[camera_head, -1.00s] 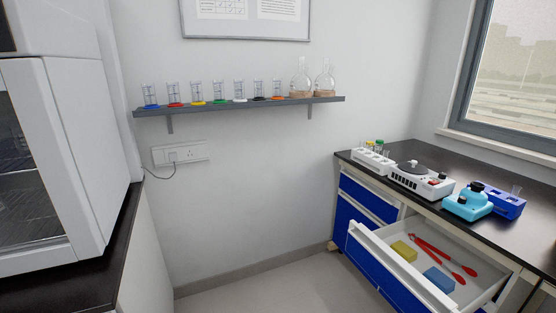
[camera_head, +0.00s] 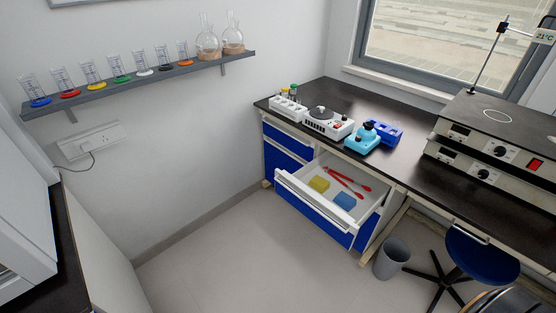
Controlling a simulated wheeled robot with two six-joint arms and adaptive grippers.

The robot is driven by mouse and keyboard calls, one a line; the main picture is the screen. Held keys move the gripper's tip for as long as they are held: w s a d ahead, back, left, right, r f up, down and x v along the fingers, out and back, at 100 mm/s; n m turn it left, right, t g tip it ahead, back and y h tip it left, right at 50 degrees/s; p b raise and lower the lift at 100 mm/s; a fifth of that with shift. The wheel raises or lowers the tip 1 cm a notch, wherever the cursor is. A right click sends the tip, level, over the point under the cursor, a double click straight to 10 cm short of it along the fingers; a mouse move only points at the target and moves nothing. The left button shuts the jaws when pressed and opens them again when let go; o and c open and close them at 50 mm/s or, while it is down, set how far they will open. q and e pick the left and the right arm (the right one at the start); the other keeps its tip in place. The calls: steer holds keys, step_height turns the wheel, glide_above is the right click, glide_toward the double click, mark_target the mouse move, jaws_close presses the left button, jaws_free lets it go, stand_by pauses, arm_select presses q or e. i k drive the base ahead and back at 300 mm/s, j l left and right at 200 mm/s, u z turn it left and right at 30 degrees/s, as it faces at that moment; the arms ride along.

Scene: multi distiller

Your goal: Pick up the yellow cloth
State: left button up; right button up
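The yellow cloth (camera_head: 319,184) is a small folded block lying in the open white drawer (camera_head: 309,195) of the blue cabinet under the bench. It lies near the drawer's left front part. A blue cloth (camera_head: 344,200) lies to its right, apart from it. A red tong-like tool (camera_head: 347,180) lies behind both. Neither of my grippers is in view, so nothing shows of their state.
The dark bench (camera_head: 392,164) carries a white stirrer (camera_head: 328,122), a light-blue device (camera_head: 369,137) and grey hot plates (camera_head: 491,145). A grey bin (camera_head: 391,258) and a blue chair (camera_head: 480,256) stand at the right. The floor (camera_head: 235,262) before the drawer is clear.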

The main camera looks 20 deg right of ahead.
mark_target(321, 184)
steer(key=z, duration=1.2)
